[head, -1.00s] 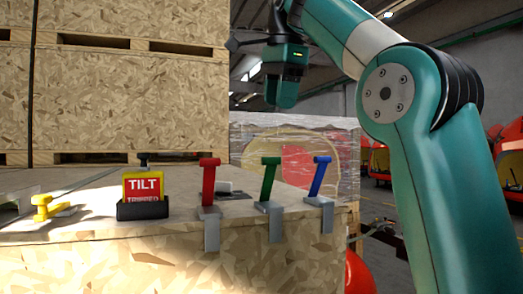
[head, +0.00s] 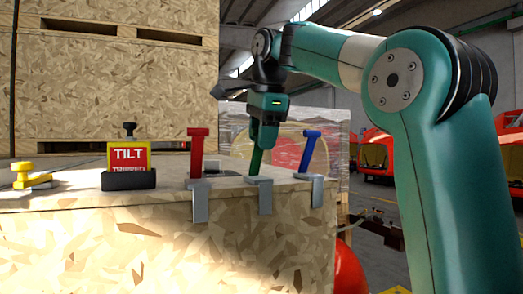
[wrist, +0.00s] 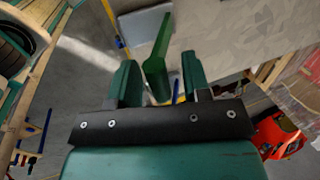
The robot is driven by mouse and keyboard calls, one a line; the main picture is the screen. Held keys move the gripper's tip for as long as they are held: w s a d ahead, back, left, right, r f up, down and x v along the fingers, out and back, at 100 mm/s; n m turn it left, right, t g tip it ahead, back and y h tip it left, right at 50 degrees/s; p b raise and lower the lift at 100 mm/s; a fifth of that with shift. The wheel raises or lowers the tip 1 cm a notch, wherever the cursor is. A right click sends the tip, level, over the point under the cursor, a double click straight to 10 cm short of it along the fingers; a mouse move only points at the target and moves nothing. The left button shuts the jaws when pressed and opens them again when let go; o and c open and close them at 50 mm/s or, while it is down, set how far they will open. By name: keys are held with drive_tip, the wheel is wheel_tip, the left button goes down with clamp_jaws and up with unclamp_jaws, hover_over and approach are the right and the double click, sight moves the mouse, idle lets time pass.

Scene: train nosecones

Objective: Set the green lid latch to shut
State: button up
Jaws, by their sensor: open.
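The green lid latch (head: 256,163) is a green lever on a grey metal bracket (head: 265,198) at the crate's top front edge. It stands up, leaning slightly right, and its top is hidden behind my gripper (head: 266,140). In the wrist view the green latch (wrist: 157,58) runs between the two green fingers of my gripper (wrist: 158,66). The fingers are apart, with a visible gap on each side of the latch. I cannot see contact.
A red latch (head: 196,152) stands to the left and a blue latch (head: 310,151) to the right, both close by. A red TILT indicator (head: 129,158) and a yellow part (head: 24,175) sit farther left on the crate (head: 110,235). Stacked crates (head: 115,85) rise behind.

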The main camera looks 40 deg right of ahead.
drive_tip(key=shift+x, duration=0.75)
clamp_jaws()
drive_tip(key=shift+b, duration=0.35)
